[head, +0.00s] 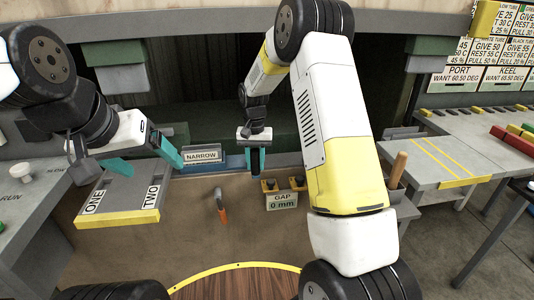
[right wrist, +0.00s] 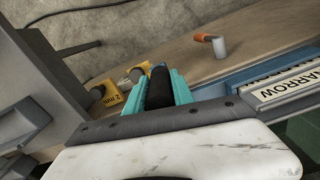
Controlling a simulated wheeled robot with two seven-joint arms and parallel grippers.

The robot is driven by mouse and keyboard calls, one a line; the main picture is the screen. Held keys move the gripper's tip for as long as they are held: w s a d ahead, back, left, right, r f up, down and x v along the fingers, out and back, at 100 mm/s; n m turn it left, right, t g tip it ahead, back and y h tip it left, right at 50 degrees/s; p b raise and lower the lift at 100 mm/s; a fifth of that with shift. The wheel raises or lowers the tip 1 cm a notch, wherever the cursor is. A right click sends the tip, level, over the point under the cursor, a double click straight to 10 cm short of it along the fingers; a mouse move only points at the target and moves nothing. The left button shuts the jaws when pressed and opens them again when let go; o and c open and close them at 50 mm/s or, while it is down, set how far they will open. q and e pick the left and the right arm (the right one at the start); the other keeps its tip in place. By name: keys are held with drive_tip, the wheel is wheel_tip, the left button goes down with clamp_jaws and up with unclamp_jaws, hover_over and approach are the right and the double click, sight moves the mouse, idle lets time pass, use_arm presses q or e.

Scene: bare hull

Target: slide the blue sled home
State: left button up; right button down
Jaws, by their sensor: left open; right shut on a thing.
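The blue sled (head: 208,162) lies along the ledge at the back middle, by a plate marked NARROW. Its blue surface also shows in the right wrist view (right wrist: 238,78), with the NARROW label beside it. My right gripper (head: 256,162) points down at the sled's right end, its teal fingers shut on a black upright grip (right wrist: 160,86). I cannot tell whether this grip is fixed to the sled; its base is hidden. My left gripper (head: 144,159) is open and empty, above a grey tray marked ONE and TWO (head: 120,197), left of the sled.
A sign reading GAP 0 mm (head: 282,201) stands right of the grip, by yellow blocks (head: 270,186), one marked 2 mm in the wrist view (right wrist: 108,96). An orange-ended handle (head: 222,209) sticks out in front. A grey bench (head: 432,160) stands right. The brown panel's middle is mostly clear.

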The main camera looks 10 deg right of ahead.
drive_tip(key=a, duration=2.1)
drive_tip(key=shift+a+r, duration=0.1)
drive_tip(key=shift+a, duration=0.05)
drive_tip(key=c, duration=1.1)
unclamp_jaws()
drive_tip(key=shift+a, duration=0.1)
wheel_tip(320, 180, up, 8)
